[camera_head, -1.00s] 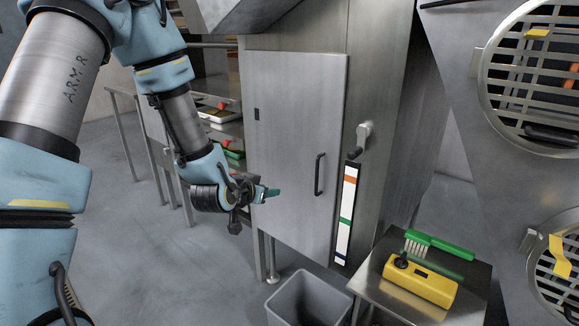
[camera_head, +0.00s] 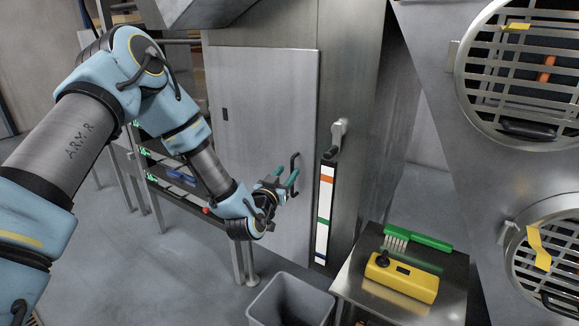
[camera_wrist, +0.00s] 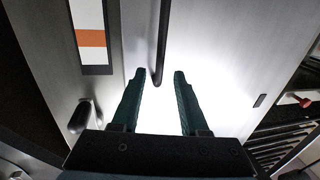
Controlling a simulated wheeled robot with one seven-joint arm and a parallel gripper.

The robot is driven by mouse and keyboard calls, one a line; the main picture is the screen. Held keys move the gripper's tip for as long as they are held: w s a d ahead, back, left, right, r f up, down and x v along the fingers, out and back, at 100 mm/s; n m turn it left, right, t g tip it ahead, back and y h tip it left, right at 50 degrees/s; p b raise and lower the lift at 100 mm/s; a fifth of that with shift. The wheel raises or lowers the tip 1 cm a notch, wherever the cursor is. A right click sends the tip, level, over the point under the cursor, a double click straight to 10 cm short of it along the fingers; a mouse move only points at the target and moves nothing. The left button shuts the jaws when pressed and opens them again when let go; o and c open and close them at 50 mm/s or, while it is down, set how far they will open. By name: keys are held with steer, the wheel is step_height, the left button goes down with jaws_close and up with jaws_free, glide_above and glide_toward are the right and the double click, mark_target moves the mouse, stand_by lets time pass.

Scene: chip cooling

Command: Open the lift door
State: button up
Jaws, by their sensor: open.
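The lift door (camera_head: 262,110) is a tall flat steel panel in the middle of the head view, and it looks shut. A black bar handle (camera_head: 294,172) stands upright near its right edge. My gripper (camera_head: 290,184) is open and in front of the door at the handle. In the wrist view, the two green fingers of my gripper (camera_wrist: 158,82) are apart, and the black handle (camera_wrist: 162,45) shows beyond and between their tips. I cannot tell whether a finger touches it. A grey lever latch (camera_head: 337,137) is on the frame right of the door.
A grey bin (camera_head: 290,297) stands below the door. A steel table (camera_head: 350,275) holds a yellow control box (camera_head: 401,277) and a green brush (camera_head: 418,238). Round grilles (camera_head: 535,65) are at right.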

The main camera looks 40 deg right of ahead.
steer(key=shift+x, duration=1.5)
jaws_close()
stand_by(0.4)
